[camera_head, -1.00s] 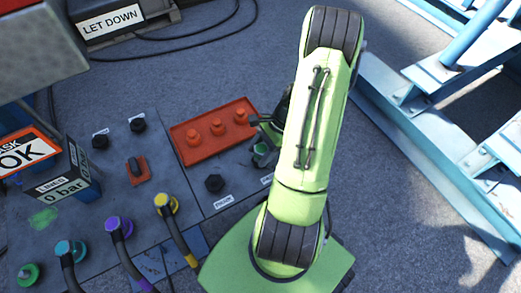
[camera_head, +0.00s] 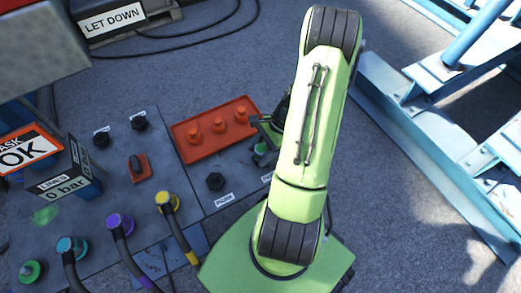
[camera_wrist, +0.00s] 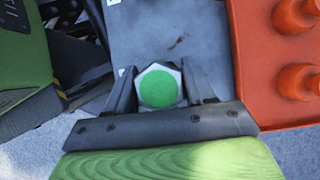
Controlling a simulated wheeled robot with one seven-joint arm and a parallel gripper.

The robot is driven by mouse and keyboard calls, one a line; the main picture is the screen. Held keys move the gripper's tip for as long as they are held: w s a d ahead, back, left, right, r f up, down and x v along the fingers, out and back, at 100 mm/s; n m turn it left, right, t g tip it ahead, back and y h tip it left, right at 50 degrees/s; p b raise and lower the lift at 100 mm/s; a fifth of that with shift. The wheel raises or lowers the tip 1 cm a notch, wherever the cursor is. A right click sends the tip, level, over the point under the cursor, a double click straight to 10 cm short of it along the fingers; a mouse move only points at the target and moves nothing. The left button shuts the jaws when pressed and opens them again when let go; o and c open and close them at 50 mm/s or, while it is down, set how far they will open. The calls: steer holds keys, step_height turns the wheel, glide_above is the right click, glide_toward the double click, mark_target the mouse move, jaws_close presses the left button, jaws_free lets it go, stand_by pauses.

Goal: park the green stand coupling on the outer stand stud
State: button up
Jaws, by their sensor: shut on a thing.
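The green stand coupling (camera_wrist: 159,88) shows in the wrist view as a green disc on a pale hexagonal body. My gripper (camera_wrist: 160,92) is shut on it, with one dark finger on each side. In the head view the coupling (camera_head: 261,148) is a small green spot beside my arm, just below the right end of the red stand plate (camera_head: 212,145). My gripper (camera_head: 266,132) is partly hidden by my arm there. The plate carries three red studs, with the right one (camera_head: 241,115) nearest my gripper. I cannot tell whether the coupling touches the panel beneath it.
The grey panel (camera_head: 190,188) holds a black hex knob (camera_head: 215,181). Yellow (camera_head: 167,201), purple (camera_head: 120,224) and teal (camera_head: 71,248) couplings with hoses stand at its front left. Blue steel framing (camera_head: 400,120) lies at right.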

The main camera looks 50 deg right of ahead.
steer(key=o, duration=1.2)
steer(key=shift+o, duration=0.2)
steer(key=p+v, duration=0.6)
steer(key=v, duration=0.9)
steer(key=shift+r+p, duration=0.3)
steer(key=shift+r, duration=0.05)
